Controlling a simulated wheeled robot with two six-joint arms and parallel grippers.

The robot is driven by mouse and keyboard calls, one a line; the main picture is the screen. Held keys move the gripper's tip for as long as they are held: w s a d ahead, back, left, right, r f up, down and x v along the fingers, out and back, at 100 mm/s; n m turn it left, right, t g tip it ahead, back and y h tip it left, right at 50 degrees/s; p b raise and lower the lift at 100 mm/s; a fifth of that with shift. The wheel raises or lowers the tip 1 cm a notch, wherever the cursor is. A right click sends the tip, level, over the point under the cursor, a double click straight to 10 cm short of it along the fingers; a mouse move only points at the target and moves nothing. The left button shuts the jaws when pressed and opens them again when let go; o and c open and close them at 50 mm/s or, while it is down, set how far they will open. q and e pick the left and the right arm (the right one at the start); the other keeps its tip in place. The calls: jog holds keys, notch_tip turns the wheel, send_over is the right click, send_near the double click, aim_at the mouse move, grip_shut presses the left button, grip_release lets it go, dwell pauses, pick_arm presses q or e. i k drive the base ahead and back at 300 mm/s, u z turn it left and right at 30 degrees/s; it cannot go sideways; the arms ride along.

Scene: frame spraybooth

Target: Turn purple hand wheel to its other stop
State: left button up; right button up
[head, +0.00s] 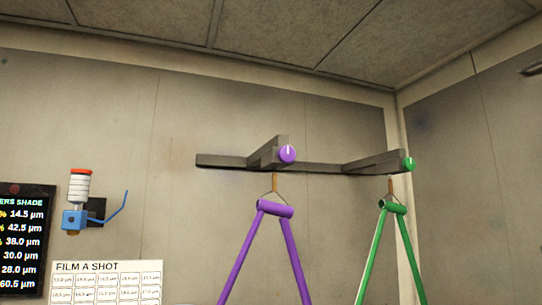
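No clear hand wheel shows in the head view. A small purple disc (288,154) with a white mark sits on the front end of a dark arm of the wall rail. I cannot tell whether it is the purple hand wheel or only an end cap. A purple tube frame (275,209) hangs below it from a hook, its lower part cut off by the picture edge. Neither of my grippers is in view.
A green frame (393,207) hangs from the dark rail (225,161), below a green disc (409,164). A blue device with a white canister (79,190) is on the left wall. A dark display (22,240) and a chart (107,282) are lower left.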

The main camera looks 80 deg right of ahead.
aim_at(286, 154)
jog(key=z, duration=0.3)
jog(key=i, duration=0.7)
jog(key=z, duration=1.3)
jog(key=i, duration=0.65)
jog(key=z, duration=0.7)
